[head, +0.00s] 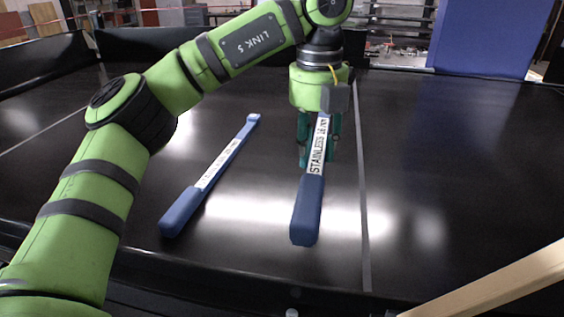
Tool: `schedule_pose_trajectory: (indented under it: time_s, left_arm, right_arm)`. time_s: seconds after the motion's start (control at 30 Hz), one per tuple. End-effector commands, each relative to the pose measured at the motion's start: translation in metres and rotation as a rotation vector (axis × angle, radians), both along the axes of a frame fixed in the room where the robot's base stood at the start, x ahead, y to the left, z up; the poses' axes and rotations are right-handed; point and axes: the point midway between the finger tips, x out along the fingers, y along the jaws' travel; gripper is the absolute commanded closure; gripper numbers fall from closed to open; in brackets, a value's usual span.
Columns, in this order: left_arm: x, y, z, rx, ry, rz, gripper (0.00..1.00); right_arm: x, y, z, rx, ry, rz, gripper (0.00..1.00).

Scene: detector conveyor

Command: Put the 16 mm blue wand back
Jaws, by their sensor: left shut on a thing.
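My left gripper (319,150) points down over the black conveyor belt, its teal fingers shut on a blue wand (308,212). This wand has a thick blue handle towards me and a white label that reads "STAINLESS" and what looks like 16 mm. It appears held above the belt; the exact gap is hard to tell. A second blue wand (220,162) lies on the belt to the left, slanting from its handle at near left to its tip at far right. Its label is too small to read. The wand partly hides the gripper fingers. My right gripper is not in view.
The belt (440,160) is clear on the right. A thin grey line (362,200) runs along it, just right of the held wand. A tan bar (495,285) crosses the lower right corner. A blue panel (483,40) stands behind the belt.

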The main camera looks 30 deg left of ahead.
Motion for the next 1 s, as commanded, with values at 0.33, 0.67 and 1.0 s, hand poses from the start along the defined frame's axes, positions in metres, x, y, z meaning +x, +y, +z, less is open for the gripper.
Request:
schedule_pose_trajectory:
  time_s: [0.33,0.67,1.0]
  left_arm:
    - [0.025,0.074,-0.041,0.002,0.006,0.007,1.0]
    - [0.035,0.101,-0.068,0.002,0.004,0.001,1.0]
    - [0.035,0.1,-0.104,0.001,0.0,0.001,1.0]
  right_arm:
    - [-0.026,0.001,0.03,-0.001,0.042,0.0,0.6]
    - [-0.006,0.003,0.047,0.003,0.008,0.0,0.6]
    - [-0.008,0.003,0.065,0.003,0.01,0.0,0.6]
